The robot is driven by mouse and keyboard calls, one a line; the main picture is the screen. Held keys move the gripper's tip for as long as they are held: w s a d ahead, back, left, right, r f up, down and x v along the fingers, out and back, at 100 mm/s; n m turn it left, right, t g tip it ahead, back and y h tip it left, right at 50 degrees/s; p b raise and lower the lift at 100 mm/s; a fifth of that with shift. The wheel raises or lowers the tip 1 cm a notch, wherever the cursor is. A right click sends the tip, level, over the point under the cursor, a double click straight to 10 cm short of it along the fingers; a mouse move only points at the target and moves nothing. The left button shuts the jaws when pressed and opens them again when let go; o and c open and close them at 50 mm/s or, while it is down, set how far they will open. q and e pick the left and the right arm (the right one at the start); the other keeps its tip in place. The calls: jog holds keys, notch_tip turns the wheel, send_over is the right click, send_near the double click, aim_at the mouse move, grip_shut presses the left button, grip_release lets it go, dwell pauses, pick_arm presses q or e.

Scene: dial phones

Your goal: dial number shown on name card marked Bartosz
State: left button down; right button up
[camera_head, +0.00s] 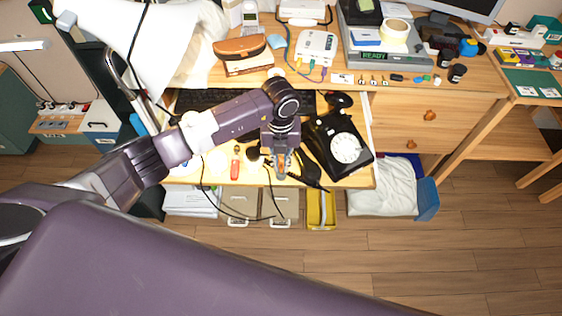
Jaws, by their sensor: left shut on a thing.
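A black dial phone (322,126) with a white dial (346,148) sits at the right end of the lower desk surface. A black handset-like piece (308,172) lies at its left side; I cannot tell if it rests on the phone. My left gripper (281,166) points down just left of these. It is shut on a small orange thing that its fingers mostly hide. A name card marked Bartosz cannot be made out; small white cards (343,79) lie on the upper desk, too small to read. My right gripper is not in view.
A black keyboard (215,100) lies behind my left arm. A red-orange tool (235,163) and loose black cables lie left of the gripper. A white router (316,48), a device with a READY display (376,55) and a brown case (240,48) stand on the upper desk.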

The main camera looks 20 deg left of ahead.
pick_arm(q)
jog(key=shift+f+b, duration=0.75)
jog(key=shift+f, duration=0.3)
jog(key=c, duration=1.9)
grip_release()
notch_tip(320, 180, up, 12)
jog(key=shift+r, duration=0.1)
